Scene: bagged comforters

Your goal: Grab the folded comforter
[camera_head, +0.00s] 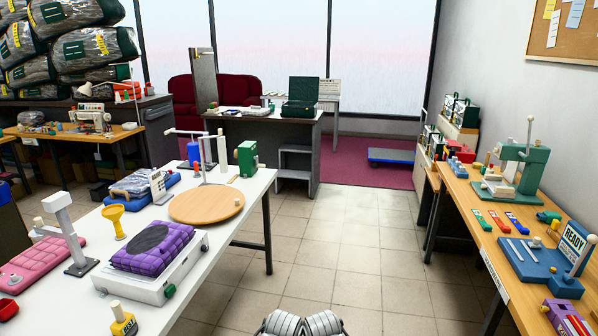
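A purple quilted, folded comforter (153,248) with a dark round patch on top lies on a white, low box-like device (160,285) on the white table at left. A pink quilted folded piece (45,262) lies further left on the same table, cut by the picture edge. Bagged comforters (95,45) in clear plastic are stacked at the far upper left. Two grey ridged parts of my own body show at the bottom middle, well away from the purple comforter. I see no gripper fingers.
The white table (235,222) also holds a round wooden board (206,203), a yellow funnel (115,220) and a grey post stand (65,232). A wooden workbench (470,205) with tools runs along the right. The tiled floor (335,240) between them is clear.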

